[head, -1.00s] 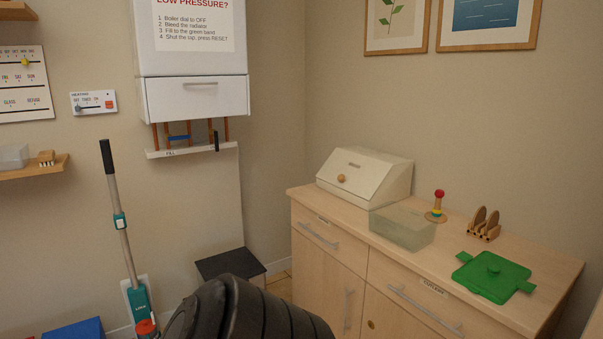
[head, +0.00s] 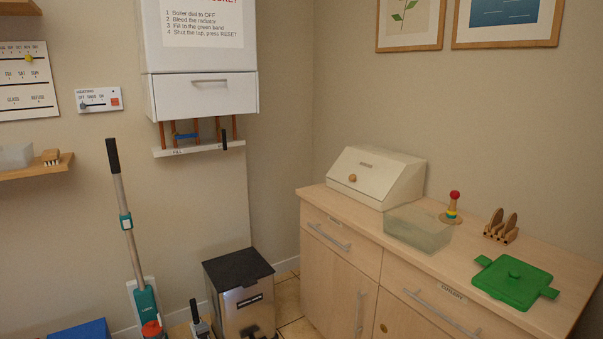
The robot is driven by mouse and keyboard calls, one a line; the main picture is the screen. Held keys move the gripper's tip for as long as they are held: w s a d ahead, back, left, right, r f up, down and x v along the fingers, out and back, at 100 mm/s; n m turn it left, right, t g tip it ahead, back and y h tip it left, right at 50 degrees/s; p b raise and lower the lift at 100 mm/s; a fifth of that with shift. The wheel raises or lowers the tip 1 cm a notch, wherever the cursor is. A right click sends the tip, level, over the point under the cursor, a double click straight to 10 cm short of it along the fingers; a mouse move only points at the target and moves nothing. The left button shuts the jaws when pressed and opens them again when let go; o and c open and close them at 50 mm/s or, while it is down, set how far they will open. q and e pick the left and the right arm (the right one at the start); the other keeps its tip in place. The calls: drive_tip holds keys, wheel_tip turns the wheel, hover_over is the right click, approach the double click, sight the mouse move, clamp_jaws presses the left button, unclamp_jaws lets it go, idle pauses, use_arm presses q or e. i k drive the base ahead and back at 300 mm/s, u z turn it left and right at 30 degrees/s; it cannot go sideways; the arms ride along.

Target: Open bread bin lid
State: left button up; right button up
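The bread bin (head: 379,188) is a cream box with a sloped front lid (head: 364,173) and a round wooden knob (head: 352,178). It stands at the far left end of the wooden sideboard's top, against the wall. Its lid is shut. Neither of my grippers shows in the head view, so nothing of mine is at the bin.
A pedal bin (head: 240,298) and a mop (head: 130,230) stand at left.

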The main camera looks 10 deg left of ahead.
sight(371, 175)
drive_tip(key=u, duration=0.7)
drive_tip(key=i, duration=0.7)
drive_tip(key=u, duration=0.85)
drive_tip(key=i, duration=1.1)
drive_tip(key=z, duration=0.8)
drive_tip(key=i, duration=0.7)
drive_tip(key=z, duration=0.6)
